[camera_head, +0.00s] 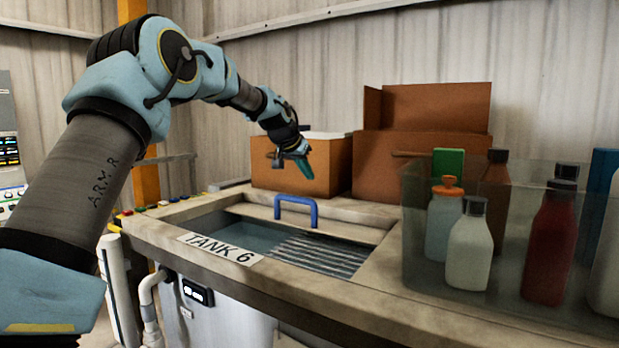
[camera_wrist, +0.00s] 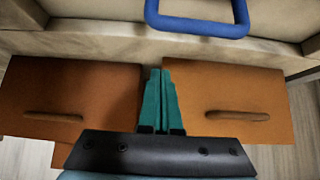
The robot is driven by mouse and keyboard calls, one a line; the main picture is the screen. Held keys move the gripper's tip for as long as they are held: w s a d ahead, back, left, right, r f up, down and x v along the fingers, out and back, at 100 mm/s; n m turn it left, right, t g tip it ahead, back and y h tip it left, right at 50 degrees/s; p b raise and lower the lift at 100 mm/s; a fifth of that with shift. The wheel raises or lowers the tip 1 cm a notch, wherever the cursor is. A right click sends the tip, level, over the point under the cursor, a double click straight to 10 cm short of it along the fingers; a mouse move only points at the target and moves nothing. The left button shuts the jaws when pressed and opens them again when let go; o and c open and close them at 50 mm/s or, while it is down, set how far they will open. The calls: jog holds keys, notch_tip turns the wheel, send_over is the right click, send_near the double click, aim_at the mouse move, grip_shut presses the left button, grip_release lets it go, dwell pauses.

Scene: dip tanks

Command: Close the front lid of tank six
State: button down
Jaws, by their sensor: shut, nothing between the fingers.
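Tank six is an open basin whose stone-like rim (camera_head: 160,232) bears a "TANK 6" label (camera_head: 220,248). Water and a ribbed grate (camera_head: 320,252) show in its opening. A pale lid panel (camera_head: 262,212) with a blue handle (camera_head: 297,203) lies along the back of the opening, leaving the front part uncovered. My gripper (camera_head: 307,172) has teal fingers, is shut and empty, and hangs above and behind the handle, near the boxes. In the wrist view my shut gripper (camera_wrist: 161,72) points toward the blue handle (camera_wrist: 198,31), with a gap between them.
Brown boxes (camera_head: 385,175) stand behind the tank, and show under my gripper in the wrist view (camera_wrist: 230,90). A clear bin (camera_head: 415,235) with several bottles stands at the right. Small coloured buttons (camera_head: 150,205) line the rim's left end. Above the tank opening is free room.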

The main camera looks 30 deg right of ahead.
jog(key=p+x, duration=0.4)
jog(key=x, duration=0.4)
jog(key=s+a, duration=0.1)
jog(key=s+a+f+p, duration=0.1)
jog(key=a, duration=0.1)
jog(key=shift+a, duration=0.15)
